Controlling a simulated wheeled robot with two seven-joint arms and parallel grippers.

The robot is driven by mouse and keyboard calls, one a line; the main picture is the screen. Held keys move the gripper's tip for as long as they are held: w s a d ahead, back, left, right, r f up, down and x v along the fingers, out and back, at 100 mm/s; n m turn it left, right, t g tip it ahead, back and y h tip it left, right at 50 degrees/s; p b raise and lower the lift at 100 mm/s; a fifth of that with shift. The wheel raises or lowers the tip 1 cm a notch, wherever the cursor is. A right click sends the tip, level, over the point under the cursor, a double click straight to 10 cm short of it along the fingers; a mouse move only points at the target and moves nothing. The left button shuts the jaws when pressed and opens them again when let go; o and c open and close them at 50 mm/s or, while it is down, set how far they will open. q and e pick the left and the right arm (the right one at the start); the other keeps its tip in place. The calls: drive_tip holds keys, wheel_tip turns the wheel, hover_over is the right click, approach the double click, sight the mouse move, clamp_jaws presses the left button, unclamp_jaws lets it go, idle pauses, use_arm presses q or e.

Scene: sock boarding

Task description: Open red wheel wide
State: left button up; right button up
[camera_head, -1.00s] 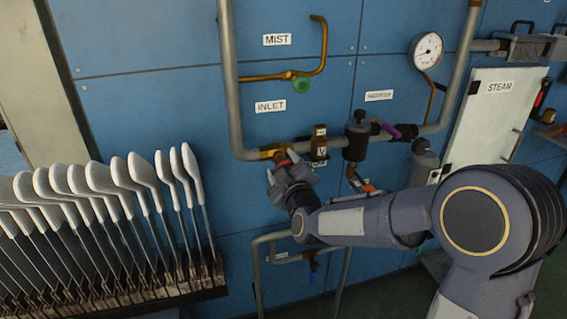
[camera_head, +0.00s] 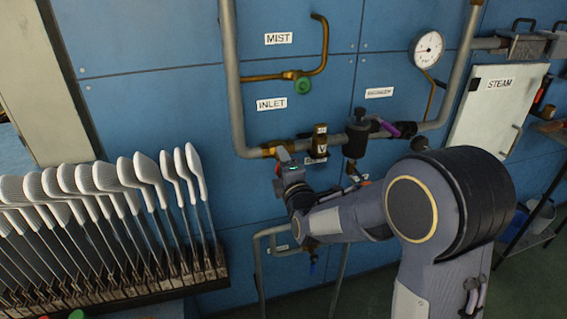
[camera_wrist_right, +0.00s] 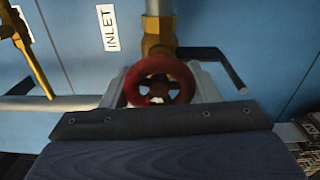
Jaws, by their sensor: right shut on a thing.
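The red wheel (camera_wrist_right: 160,68) shows in the right wrist view, on a brass valve under the INLET label (camera_wrist_right: 107,27). My right gripper (camera_wrist_right: 160,88) is shut on the wheel, with one finger on each side of its rim. In the head view my right gripper (camera_head: 283,160) is at the brass fitting on the grey pipe, below the INLET label (camera_head: 272,104). The gripper hides the red wheel there. My left gripper is not in view.
A green wheel (camera_head: 303,85) sits on the brass mist line above. A dark cylinder (camera_head: 357,135) and a purple lever (camera_head: 389,129) are on the pipe to the right. A rack of white sock forms (camera_head: 125,175) stands at the left.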

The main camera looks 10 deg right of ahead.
drive_tip(key=shift+f+n, duration=0.15)
drive_tip(key=shift+n, duration=0.65)
drive_tip(key=o, duration=1)
drive_tip(key=s, duration=0.7)
drive_tip(key=shift+s+d, duration=0.2)
drive_tip(key=shift+s, duration=0.2)
